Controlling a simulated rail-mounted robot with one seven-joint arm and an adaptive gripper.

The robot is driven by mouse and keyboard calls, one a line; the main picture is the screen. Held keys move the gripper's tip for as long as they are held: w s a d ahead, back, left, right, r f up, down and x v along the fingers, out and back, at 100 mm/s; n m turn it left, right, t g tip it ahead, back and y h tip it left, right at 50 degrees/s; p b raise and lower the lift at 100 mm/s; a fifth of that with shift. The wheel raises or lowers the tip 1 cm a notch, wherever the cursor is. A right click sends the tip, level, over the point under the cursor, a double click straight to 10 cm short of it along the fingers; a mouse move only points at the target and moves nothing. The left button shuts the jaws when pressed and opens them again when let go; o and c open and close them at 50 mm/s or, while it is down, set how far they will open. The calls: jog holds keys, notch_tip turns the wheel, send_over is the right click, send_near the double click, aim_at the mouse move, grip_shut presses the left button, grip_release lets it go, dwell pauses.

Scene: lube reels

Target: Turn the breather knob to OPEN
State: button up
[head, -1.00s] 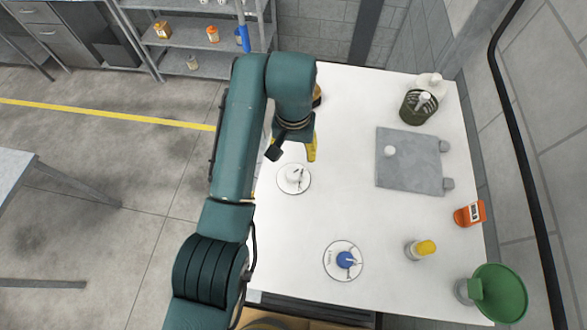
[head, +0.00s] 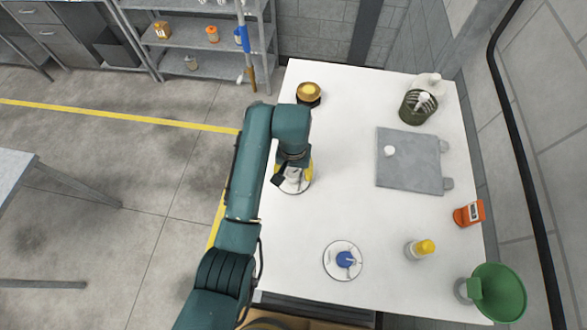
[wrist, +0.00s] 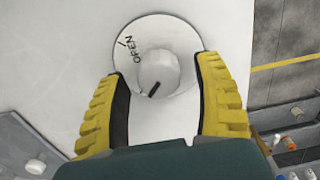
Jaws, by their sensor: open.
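A white round knob (wrist: 157,68) stands on a white disc (wrist: 185,32) printed with "OPEN" and a short tick at its upper left. The knob's black pointer line lies on its lower side, turned away from the tick. My gripper (wrist: 158,74) is open, with yellow fingers to the left and right of the knob; I cannot tell whether they touch it. In the head view my gripper (head: 292,178) is over this disc (head: 302,188) at the table's left edge and hides much of it.
A blue knob (head: 345,259) on a similar disc is nearer the front of the table (head: 340,130). An amber-topped item (head: 308,91) stands at the back left. A grey plate (head: 405,165), yellow-capped bottle (head: 424,248) and green funnel (head: 500,292) are to the right. The table's middle is clear.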

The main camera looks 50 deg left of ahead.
jog(key=c, duration=1.2)
jog(key=shift+m, duration=0.4)
jog(key=m, duration=0.3)
jog(key=shift+f+m, duration=0.1)
jog(key=shift+m, duration=0.2)
jog(key=m, duration=0.4)
jog(key=shift+d+m, duration=0.15)
jog(key=shift+m, duration=0.15)
jog(key=m, duration=0.4)
jog(key=shift+m, duration=0.3)
jog(key=shift+d+m, duration=0.1)
jog(key=shift+m, duration=2.1)
